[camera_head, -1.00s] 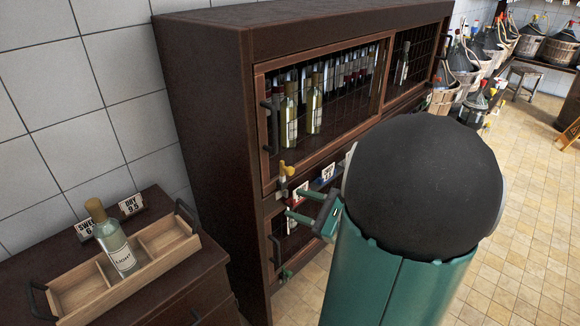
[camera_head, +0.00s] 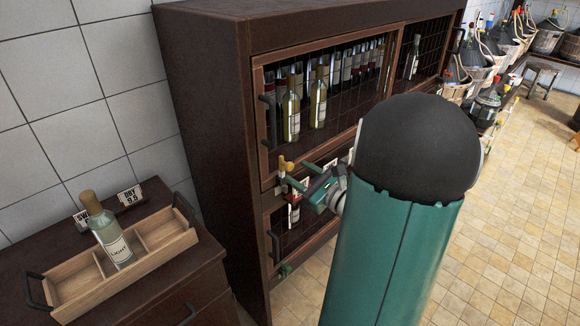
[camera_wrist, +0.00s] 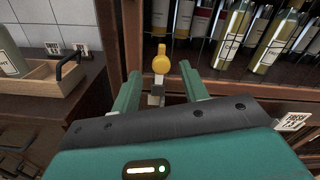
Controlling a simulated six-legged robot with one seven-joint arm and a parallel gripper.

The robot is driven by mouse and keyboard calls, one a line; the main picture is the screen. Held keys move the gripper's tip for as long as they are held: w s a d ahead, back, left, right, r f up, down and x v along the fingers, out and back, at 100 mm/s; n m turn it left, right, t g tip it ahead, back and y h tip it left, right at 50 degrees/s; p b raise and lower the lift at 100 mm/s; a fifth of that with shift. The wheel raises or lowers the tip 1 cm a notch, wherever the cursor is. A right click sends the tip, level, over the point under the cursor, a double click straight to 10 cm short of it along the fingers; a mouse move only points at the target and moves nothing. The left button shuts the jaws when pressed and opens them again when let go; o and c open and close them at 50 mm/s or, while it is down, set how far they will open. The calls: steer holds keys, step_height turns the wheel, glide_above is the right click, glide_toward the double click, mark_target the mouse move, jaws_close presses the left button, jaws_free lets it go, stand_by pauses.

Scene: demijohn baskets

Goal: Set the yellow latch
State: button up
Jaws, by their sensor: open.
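The yellow latch (camera_head: 287,164) is on the front frame of the dark wooden cabinet, at the lower edge of the upper wire-mesh door (camera_head: 330,148). In the wrist view the latch (camera_wrist: 161,62) shows a round yellow knob with a short tab pointing up and a grey metal part below. My gripper (camera_head: 290,183) is at the cabinet front, just below and to the right of the knob. In the wrist view my gripper (camera_wrist: 159,84) is open, with a green finger on each side of the latch's line. I cannot tell whether either finger touches it.
A wooden tray (camera_head: 75,301) with a bottle labelled LIGHT (camera_head: 108,232) stands on the low dark cabinet at left. Bottles stand behind the mesh. A lower door handle (camera_head: 274,247) is below my gripper. Tiled floor is open at right.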

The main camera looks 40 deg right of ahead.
mark_target(291, 168)
steer(key=shift+w, duration=2.35)
jaws_close()
